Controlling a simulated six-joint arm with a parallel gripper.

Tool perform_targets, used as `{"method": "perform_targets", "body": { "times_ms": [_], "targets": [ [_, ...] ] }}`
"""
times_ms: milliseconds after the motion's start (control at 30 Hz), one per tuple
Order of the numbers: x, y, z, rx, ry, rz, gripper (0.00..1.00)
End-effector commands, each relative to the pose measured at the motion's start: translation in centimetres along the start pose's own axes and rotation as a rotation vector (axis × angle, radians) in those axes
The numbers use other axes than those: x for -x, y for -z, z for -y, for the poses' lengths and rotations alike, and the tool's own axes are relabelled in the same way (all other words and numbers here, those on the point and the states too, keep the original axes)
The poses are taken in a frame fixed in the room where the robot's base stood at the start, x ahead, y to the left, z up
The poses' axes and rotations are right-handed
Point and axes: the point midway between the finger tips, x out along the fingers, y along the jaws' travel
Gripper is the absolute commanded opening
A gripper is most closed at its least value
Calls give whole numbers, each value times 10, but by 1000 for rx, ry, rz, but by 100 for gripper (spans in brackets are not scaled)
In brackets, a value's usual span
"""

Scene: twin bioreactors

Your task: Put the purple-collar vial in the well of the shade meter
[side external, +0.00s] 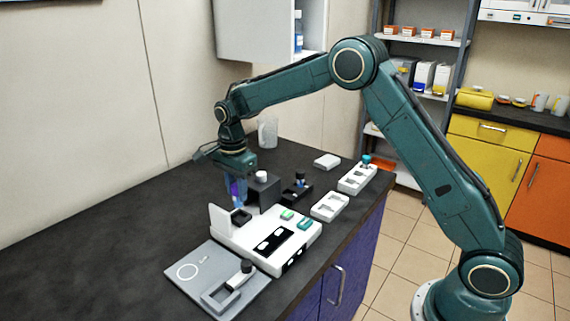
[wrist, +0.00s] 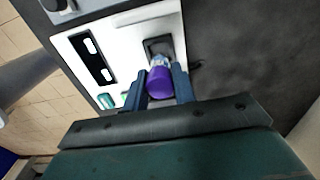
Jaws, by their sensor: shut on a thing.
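The purple-collar vial (wrist: 160,82) is between the fingers of my gripper (wrist: 163,88) in the wrist view, with its purple cap toward the camera. My gripper is shut on it. In the side view my gripper (side external: 237,190) points down over the well end of the meter. I cannot tell how far the vial's lower end is inside the well.
A grey plate (side external: 215,275) with a black-capped holder lies in front of the meter. White trays (side external: 330,207) (side external: 357,180), a dark block (side external: 263,190) and a small black rack (side external: 297,191) stand behind and to the right. A clear beaker (side external: 267,132) stands farther back. The counter's left side is clear.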

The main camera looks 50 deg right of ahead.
Motion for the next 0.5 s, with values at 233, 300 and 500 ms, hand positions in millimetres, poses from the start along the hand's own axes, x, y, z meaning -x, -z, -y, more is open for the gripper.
{"method": "perform_targets", "body": {
  "times_ms": [233,300,500],
  "targets": [
    [-22,0,0,0,-3,0,5],
    [-30,0,-1,0,-4,0,5],
    [-42,0,0,0,-1,0,5]
  ]
}}
